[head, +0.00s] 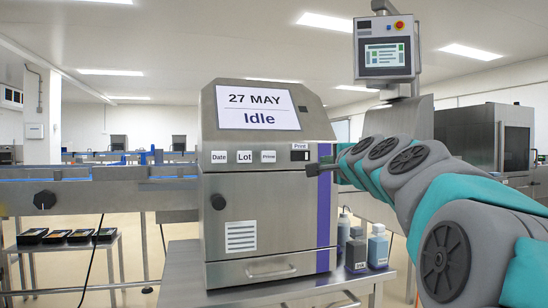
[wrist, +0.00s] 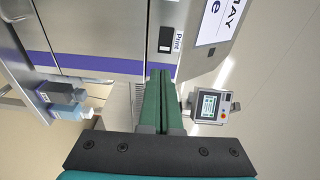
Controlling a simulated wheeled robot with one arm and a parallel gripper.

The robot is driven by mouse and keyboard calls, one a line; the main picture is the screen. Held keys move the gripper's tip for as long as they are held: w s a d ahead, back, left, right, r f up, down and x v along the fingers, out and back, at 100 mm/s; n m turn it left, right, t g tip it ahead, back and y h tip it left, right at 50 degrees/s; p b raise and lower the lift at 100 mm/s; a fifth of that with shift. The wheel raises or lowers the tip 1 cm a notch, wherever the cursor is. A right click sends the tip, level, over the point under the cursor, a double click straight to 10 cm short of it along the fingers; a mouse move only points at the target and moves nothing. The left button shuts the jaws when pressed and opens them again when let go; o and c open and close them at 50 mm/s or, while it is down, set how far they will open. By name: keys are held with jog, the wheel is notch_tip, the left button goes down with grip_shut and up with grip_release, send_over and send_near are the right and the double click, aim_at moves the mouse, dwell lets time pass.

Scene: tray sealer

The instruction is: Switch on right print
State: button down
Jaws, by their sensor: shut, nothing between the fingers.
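The printer (head: 265,215) is a steel cabinet with a purple stripe; its screen (head: 257,107) reads "27 MAY" and "Idle". The Print switch (head: 300,156), a small black-and-white part under a "Print" label, sits at the right of the front panel. It also shows in the wrist view (wrist: 165,46), with the label beside it. My gripper (head: 311,170) is shut and empty, its tips just below and right of the switch in the head view. In the wrist view the green fingers (wrist: 162,80) point at the panel near the switch. I cannot tell whether they touch it.
Date (head: 218,157), Lot (head: 244,157) and Prime (head: 268,157) buttons line the panel left of the switch. Ink bottles (head: 367,248) stand at the printer's right. A control panel (head: 386,48) hangs above on a post. A conveyor (head: 90,190) runs left.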

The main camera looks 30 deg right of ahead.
jog(key=shift+s+d+r, duration=0.1)
jog(key=shift+d+r, duration=0.2)
jog(key=shift+r, duration=0.2)
send_near(308, 156)
jog(key=x, duration=0.5)
jog(key=shift+f+p, duration=0.1)
jog(key=shift+p, duration=0.2)
jog(key=shift+w+d, duration=0.25)
jog(key=shift+w, duration=0.65)
jog(key=shift+w, duration=0.1)
